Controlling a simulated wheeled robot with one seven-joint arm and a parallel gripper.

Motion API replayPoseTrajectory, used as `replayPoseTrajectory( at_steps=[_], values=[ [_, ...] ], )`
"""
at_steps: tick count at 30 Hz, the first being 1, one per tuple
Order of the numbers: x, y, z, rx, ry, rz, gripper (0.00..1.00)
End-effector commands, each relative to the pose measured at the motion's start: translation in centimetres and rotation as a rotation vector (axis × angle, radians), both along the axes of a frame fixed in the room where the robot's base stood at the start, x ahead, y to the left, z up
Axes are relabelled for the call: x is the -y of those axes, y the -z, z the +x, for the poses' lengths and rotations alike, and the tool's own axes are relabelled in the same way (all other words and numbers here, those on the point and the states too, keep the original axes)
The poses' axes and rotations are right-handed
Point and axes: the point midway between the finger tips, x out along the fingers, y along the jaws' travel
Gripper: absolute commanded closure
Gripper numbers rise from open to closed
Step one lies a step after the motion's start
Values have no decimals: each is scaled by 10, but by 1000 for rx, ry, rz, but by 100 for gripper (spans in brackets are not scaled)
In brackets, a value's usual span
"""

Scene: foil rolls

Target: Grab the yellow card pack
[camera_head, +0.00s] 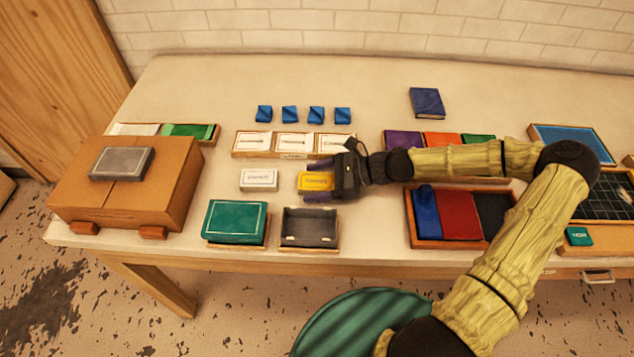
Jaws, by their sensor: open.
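The yellow card pack (315,181) lies flat on the pale table, right of a white card pack (259,179). My gripper (318,181) reaches in from the right, with its fingers open. One finger shows along the far side of the yellow pack and the other along its near side. The pack's right end is partly hidden by the gripper body. I cannot tell whether the fingers touch the pack.
A wooden tray (293,155) of white packs sits behind the gripper. A dark open box (310,243) and a green box (236,222) stand in front. A brown carton (178,190) is at left, and a tray (412,242) with coloured blocks at right.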

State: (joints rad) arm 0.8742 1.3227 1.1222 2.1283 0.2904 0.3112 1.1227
Motion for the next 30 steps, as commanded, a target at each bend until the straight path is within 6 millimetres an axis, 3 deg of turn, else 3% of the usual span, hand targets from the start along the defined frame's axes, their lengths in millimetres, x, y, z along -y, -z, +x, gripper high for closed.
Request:
replayPoseTrajectory(
  at_steps=[8,15,25,30],
  values=[
    [0,0,0,0,0,0,26],
    [0,0,0,0,0,0,73],
    [0,-4,0,0,0,0,74],
    [1,-22,0,2,0,-2,74]
  ],
)
